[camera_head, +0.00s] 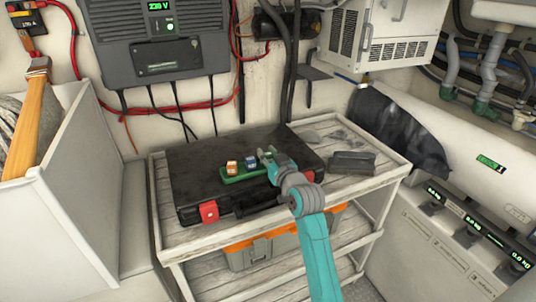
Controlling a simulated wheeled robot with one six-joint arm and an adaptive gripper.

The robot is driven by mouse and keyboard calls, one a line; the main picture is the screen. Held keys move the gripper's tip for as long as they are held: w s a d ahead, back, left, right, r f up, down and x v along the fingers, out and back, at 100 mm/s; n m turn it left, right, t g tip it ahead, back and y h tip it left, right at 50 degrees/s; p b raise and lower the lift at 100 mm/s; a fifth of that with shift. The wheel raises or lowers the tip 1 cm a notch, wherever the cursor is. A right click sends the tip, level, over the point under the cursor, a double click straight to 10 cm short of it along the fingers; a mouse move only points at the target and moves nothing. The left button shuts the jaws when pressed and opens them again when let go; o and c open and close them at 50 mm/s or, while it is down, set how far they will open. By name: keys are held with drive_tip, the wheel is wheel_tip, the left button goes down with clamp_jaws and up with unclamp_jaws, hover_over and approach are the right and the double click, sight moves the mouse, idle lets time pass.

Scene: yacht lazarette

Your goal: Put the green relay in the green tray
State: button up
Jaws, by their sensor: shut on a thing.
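The green tray (243,176) is a small shallow tray lying on top of a black case. An orange relay (232,167) and a blue relay (251,163) stand side by side at the tray, towards its left and middle. My gripper (267,156) is at the tray's right end, just right of the blue relay. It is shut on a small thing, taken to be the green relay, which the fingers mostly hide. I cannot tell whether that relay touches the tray.
The black case (190,160) with red latches lies on a white wooden cart (155,205). A dark grey block (353,162) lies to its right. An orange and grey toolbox (250,252) sits on the lower shelf. Cables hang behind the case.

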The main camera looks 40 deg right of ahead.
drive_tip(key=o, duration=1)
drive_tip(key=v, duration=1.2)
drive_tip(key=shift+r, duration=0.1)
drive_tip(key=shift+a, duration=0.1)
drive_tip(key=s+a+f+g+y, duration=0.1)
drive_tip(key=s+a+f, duration=1.4)
drive_tip(key=f, duration=0.1)
drive_tip(key=s+a+n+y, duration=0.1)
drive_tip(key=s+a, duration=0.1)
drive_tip(key=s, duration=0.5)
drive_tip(key=s+a+n+y, duration=0.1)
drive_tip(key=s+a, duration=0.2)
drive_tip(key=s, duration=0.5)
drive_tip(key=s+a+n+g+y, duration=0.1)
drive_tip(key=s+a, duration=0.2)
drive_tip(key=s, duration=0.5)
drive_tip(key=shift+s+y, duration=0.25)
drive_tip(key=shift+y, duration=0.15)
